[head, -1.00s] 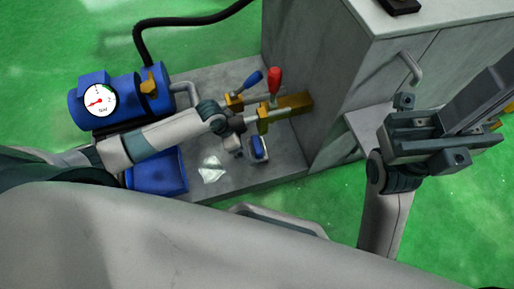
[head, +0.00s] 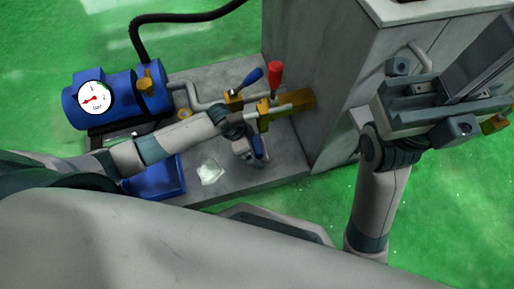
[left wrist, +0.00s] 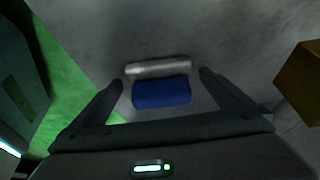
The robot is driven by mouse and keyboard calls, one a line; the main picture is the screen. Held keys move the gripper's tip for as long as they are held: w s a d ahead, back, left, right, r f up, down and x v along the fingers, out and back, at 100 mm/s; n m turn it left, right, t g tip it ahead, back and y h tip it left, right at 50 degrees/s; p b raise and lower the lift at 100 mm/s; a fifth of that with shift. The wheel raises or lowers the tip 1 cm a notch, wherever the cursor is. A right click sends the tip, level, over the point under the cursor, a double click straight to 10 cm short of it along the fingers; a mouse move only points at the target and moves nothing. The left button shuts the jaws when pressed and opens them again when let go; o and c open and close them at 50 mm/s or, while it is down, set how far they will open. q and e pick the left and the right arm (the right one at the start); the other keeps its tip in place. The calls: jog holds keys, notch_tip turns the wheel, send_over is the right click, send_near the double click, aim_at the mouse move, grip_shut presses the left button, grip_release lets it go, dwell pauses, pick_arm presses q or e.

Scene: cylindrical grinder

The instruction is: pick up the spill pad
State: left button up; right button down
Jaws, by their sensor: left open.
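The spill pad appears to be the small blue block (left wrist: 161,93) in the left wrist view, with a pale grey bar (left wrist: 158,68) along its far side. It lies on the grey base plate. In the head view the blue pad (head: 258,147) is partly hidden by my left gripper (head: 252,156). My left gripper (left wrist: 162,85) is open, with one finger on each side of the blue block and no visible grip on it. My right gripper (head: 432,105) is raised at the right, away from the pad; its finger opening is unclear.
A blue pump with a gauge (head: 95,98) stands left on the base plate (head: 280,163). Valves with a red handle (head: 276,70) and a blue handle (head: 253,76) stand behind the pad. A grey cabinet (head: 335,90) is close on the right. A pale shiny patch (head: 210,172) lies left of the pad.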

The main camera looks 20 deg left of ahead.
pick_arm(q)
jog(key=c, duration=1.2)
jog(key=shift+o, duration=0.2)
jog(key=shift+r, duration=0.1)
jog(key=shift+r+p, duration=0.1)
jog(key=shift+p, duration=0.3)
